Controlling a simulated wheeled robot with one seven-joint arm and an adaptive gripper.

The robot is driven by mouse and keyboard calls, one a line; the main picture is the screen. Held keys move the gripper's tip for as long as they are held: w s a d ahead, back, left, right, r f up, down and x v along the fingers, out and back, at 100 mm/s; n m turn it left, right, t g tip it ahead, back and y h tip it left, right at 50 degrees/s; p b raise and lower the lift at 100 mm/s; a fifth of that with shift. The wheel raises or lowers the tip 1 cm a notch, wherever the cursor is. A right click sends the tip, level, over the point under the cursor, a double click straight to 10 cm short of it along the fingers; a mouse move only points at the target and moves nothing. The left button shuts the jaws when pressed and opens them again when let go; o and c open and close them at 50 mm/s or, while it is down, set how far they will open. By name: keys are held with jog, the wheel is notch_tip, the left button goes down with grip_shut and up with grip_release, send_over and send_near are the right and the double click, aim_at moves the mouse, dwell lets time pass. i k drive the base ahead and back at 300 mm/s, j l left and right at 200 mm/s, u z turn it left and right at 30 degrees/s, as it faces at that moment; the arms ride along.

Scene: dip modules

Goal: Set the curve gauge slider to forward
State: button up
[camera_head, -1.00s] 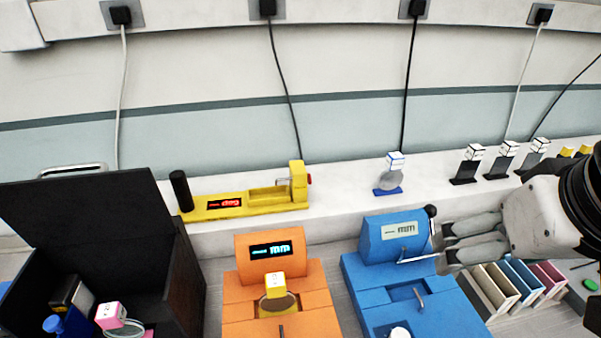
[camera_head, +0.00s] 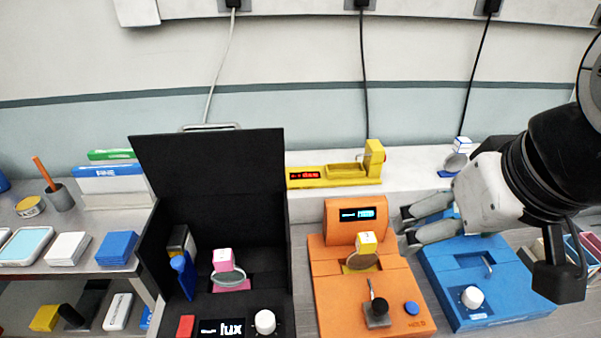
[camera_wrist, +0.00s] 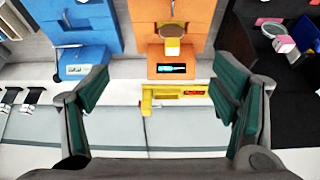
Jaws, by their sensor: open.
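No label names the curve gauge, so I cannot tell for sure which instrument it is. My gripper (camera_head: 407,231) is open and empty, in front of the blue instrument in the picture. In the wrist view, my gripper (camera_wrist: 160,88) frames the orange instrument (camera_wrist: 192,52) and yellow instrument (camera_wrist: 180,91).
An open black case (camera_head: 215,170) with a lux display, white knob and pink-based disc stands left of the orange instrument. A shelf (camera_head: 75,268) with boxes and a cup is farther left. A small blue-based stand (camera_head: 458,158) sits on the back ledge.

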aim_at(376, 311)
jog(key=k+j+u, duration=0.15)
jog(key=j, duration=0.2)
jog(key=k+j+u, duration=0.2)
jog(key=j, duration=0.2)
jog(key=k+j+u, duration=0.15)
jog(key=j, duration=0.25)
